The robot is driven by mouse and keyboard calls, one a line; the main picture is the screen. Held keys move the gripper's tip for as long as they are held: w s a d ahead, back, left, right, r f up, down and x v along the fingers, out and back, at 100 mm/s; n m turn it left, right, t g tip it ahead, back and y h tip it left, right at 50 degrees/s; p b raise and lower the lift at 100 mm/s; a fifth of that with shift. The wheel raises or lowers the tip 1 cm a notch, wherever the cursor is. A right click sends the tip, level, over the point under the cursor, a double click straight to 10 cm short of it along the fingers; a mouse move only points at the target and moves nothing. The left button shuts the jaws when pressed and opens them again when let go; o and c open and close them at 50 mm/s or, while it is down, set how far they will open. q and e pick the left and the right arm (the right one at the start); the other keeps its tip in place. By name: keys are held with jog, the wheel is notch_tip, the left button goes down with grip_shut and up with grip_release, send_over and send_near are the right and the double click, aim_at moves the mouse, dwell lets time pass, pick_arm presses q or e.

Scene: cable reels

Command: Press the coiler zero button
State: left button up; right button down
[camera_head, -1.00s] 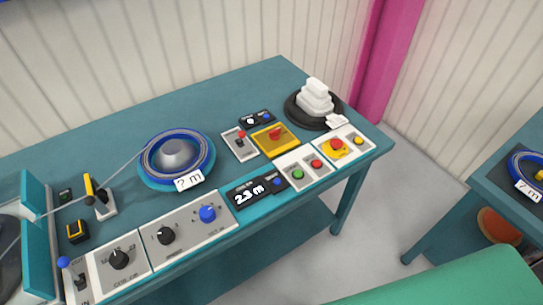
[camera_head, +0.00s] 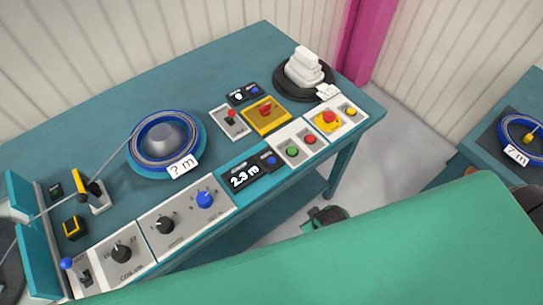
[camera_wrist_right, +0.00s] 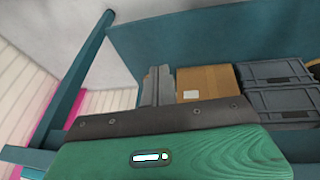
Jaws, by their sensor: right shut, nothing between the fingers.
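The coiler panel's display (camera_head: 243,177) reads 2.3 m on the front edge of the teal bench. A small blue button (camera_head: 270,160) sits at the display's right end. In the head view a dark green and grey part (camera_head: 328,216), likely this gripper, shows low in front of the bench, apart from the buttons. My left gripper is out of view.
A blue cable coil (camera_head: 165,140) lies on the bench. Green and red buttons (camera_head: 300,145), a yellow-based red button (camera_head: 328,118) and knobs (camera_head: 165,225) line the front. In the wrist view, a cardboard box (camera_wrist_right: 205,82) and grey crates (camera_wrist_right: 275,72) stand beyond the gripper.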

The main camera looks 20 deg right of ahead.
jog(key=w+r+n+t+h+p, duration=0.1)
jog(key=w+r+n+t, duration=0.5)
jog(key=r, duration=0.7)
jog(key=w+r+n+t, duration=0.35)
jog(key=w+r, duration=0.45)
jog(key=r, duration=0.6)
jog(key=w+a+r+n+t+y, duration=0.25)
jog(key=a+r+n+y, duration=0.2)
jog(key=r+n, duration=0.45)
jog(key=w+a+r+n+t+y, duration=0.1)
jog(key=a+r+n+t+y, duration=0.35)
jog(key=r+n, duration=0.4)
jog(key=s+a+r+n+g+y, duration=0.1)
jog(key=s+a+n+g+y, duration=0.2)
jog(key=n, duration=0.6)
jog(key=a+n+g+y, duration=0.3)
jog(key=a+n+y, duration=0.25)
jog(key=n, duration=0.35)
notch_tip(320, 180, down, 11)
jog(key=s+d+n+g+h, duration=0.1)
jog(key=n+g+h, duration=0.2)
jog(key=n+g, duration=1.2)
jog(key=w+d+f+n+t+h, duration=0.3)
jog(key=d+f+n+t+h, duration=0.2)
jog(key=d+n, duration=0.4)
jog(key=shift+f+n+t, duration=0.35)
jog(key=shift+f+n, duration=0.45)
jog(key=shift+n, duration=0.1)
